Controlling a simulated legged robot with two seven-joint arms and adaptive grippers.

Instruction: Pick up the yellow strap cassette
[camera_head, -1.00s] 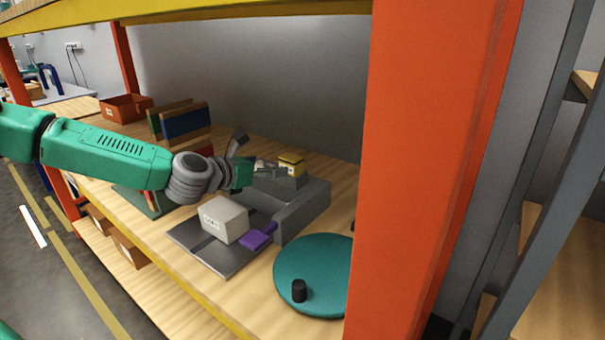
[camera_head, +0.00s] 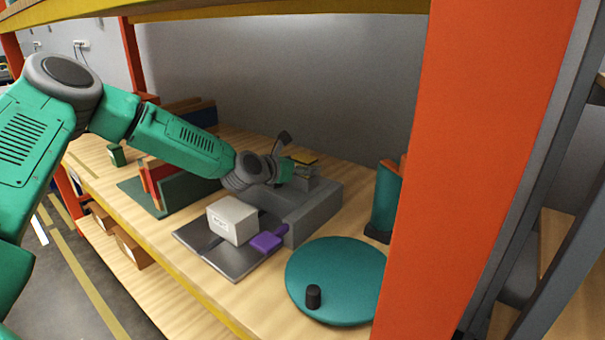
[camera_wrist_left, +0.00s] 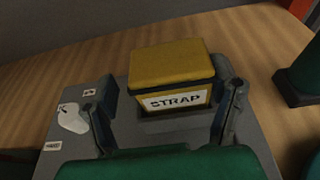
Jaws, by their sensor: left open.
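The yellow strap cassette (camera_wrist_left: 172,68) has a white label reading STRAP and sits in a grey holder, upright, in the left wrist view. In the head view only its yellow top (camera_head: 304,157) shows beyond my left gripper (camera_head: 292,168). My left gripper (camera_wrist_left: 168,98) is open, with one finger to each side of the cassette's labelled face. Whether the fingers touch it I cannot tell. My right gripper is not in view.
A grey machine body (camera_head: 318,208) supports the holder. A white box (camera_head: 232,219) and a purple piece (camera_head: 265,241) lie on a grey plate in front. A round teal disc (camera_head: 335,278) is to the right, near the orange post (camera_head: 490,170).

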